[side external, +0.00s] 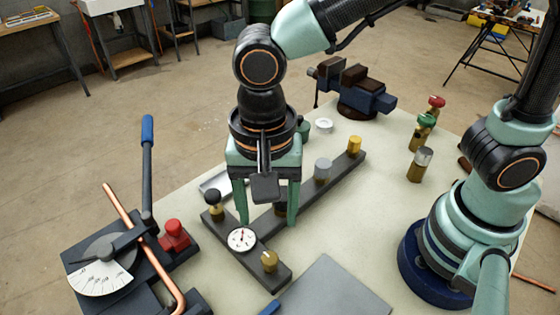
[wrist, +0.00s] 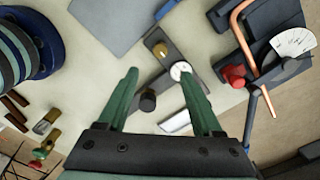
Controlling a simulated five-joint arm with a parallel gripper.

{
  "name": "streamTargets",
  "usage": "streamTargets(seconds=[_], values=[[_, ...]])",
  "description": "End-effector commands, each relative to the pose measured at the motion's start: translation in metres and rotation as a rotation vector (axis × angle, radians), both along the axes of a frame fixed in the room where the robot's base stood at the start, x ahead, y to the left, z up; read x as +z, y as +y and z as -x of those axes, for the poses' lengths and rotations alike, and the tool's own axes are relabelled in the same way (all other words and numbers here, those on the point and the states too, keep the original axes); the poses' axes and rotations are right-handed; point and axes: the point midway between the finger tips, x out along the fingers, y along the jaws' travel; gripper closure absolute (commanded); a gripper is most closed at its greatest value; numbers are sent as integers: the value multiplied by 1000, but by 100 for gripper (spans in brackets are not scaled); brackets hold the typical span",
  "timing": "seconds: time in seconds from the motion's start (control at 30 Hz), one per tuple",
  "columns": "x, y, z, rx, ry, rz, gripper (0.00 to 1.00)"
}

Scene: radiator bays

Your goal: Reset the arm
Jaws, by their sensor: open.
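My gripper (side external: 269,216) points down with its two green fingers spread apart and nothing between them. It is over the dark bar fixture (side external: 340,172), around the black knob in the picture; I cannot tell the exact height. In the wrist view my gripper (wrist: 158,74) also shows open, with the black knob (wrist: 148,100) and the brass knob (wrist: 160,49) seen between and beyond the fingers. A round white dial gauge (side external: 241,239) sits on the bar beside the left finger. One fingertip partly overlaps the dial in the wrist view.
A pipe bender (side external: 100,270) with a copper pipe and a blue-handled lever stands at left, near a red knob (side external: 175,234). A vise (side external: 355,90) and several valves (side external: 420,165) stand at the back right. A grey plate (side external: 330,290) lies at the front.

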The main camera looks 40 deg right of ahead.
Motion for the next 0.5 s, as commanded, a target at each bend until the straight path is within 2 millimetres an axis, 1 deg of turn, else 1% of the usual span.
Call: streamTargets(seconds=[0.27, 0.33, 0.43, 0.5], values=[[1, 0, -1, 1, -1, -1, 33], [3, -4, -4, 10, -8, -8, 33], [11, -19, -16, 54, -34, -31, 33], [20, -37, -28, 109, -68, -51, 33]])
